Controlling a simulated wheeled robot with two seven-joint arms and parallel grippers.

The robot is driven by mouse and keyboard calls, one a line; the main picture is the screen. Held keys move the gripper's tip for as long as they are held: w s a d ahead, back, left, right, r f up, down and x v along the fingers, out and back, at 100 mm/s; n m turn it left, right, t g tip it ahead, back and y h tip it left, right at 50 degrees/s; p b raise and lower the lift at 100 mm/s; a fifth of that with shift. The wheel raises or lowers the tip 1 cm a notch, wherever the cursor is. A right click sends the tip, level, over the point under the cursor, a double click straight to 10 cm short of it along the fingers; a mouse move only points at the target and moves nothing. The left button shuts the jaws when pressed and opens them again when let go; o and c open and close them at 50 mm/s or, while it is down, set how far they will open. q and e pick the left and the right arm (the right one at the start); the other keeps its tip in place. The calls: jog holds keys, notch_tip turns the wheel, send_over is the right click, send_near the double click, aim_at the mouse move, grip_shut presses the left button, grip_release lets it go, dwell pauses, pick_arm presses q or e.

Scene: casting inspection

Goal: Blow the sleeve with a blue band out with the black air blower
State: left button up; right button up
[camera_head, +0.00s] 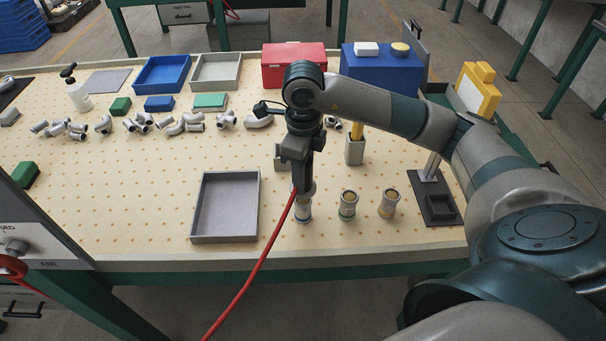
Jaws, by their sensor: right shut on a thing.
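My right gripper (294,152) is shut on the black air blower (302,174), which points down, its red hose (261,261) running off toward the bottom edge. Directly below the blower stands a grey metal sleeve (303,212), upright; its top is partly covered by the blower, and I cannot tell if the two touch. Two more upright sleeves stand to its right: a middle one (348,206) and a right one (388,205) with a yellowish tint. The band colours are too small to tell surely, so I cannot confirm which is blue. My left gripper is not in view.
A grey empty tray (225,235) lies left of the sleeves. A grey holder (355,152) with a yellow item and a black stand (437,212) are to the right. Several pipe fittings (258,122) lie in a row behind. The pegboard's left middle is clear.

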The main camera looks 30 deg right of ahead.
aim_at(313, 186)
jog(key=shift+s+d+f+b, duration=0.1)
jog(key=shift+d+f+b, duration=0.1)
jog(key=shift+f+b, duration=0.3)
jog(key=shift+s+d+f+b, duration=0.2)
jog(key=shift+d+f+b, duration=0.1)
jog(key=shift+f+b, duration=0.3)
jog(key=shift+s+d+f+b, duration=0.15)
jog(key=shift+d+f+b, duration=0.1)
jog(key=shift+f+b, duration=0.35)
jog(key=shift+s+d+f+b, duration=0.1)
jog(key=shift+d+f+b, duration=0.05)
jog(key=shift+f+b, duration=0.15)
jog(key=shift+s+d+f+b, duration=0.1)
jog(key=shift+f+b, duration=0.1)
jog(key=shift+f, duration=0.2)
dwell(1.9)
jog(key=shift+r, duration=0.15)
dwell(0.3)
jog(key=shift+w+a+r+p, duration=0.25)
jog(key=shift+r+p, duration=0.45)
jog(key=shift+r, duration=0.65)
jog(key=shift+w+a+r+p, duration=0.2)
jog(key=shift+a+r+p, duration=0.2)
jog(key=shift+r+p, duration=0.65)
jog(key=shift+w+a+r+p, duration=0.2)
jog(key=shift+a+r+p, duration=0.15)
jog(key=shift+r, duration=1.25)
jog(key=shift+r, duration=0.15)
